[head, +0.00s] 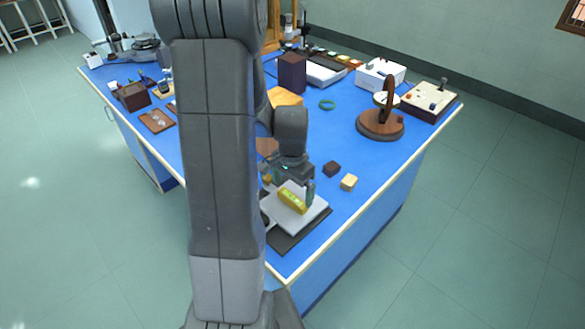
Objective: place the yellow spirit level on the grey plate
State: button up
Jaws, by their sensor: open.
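The yellow spirit level (293,201), with a green vial section on top, is over the light grey plate (312,213) and appears to lie on it. Any small gap beneath it cannot be told. The plate sits on a dark base (288,241) at the near corner of the blue bench. My gripper (289,190) is open and directly above the level, with one finger at its right end. The other finger is partly hidden. My arm hides the left side of the plate area.
A round wooden stand (381,125) is farther right. Several boxes and instruments fill the back. The bench's front right edge (365,207) is close to the plate.

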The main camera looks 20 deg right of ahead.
aim_at(293, 198)
notch_tip(293, 198, up, 9)
jog(key=shift+f, duration=0.2)
dwell(2.3)
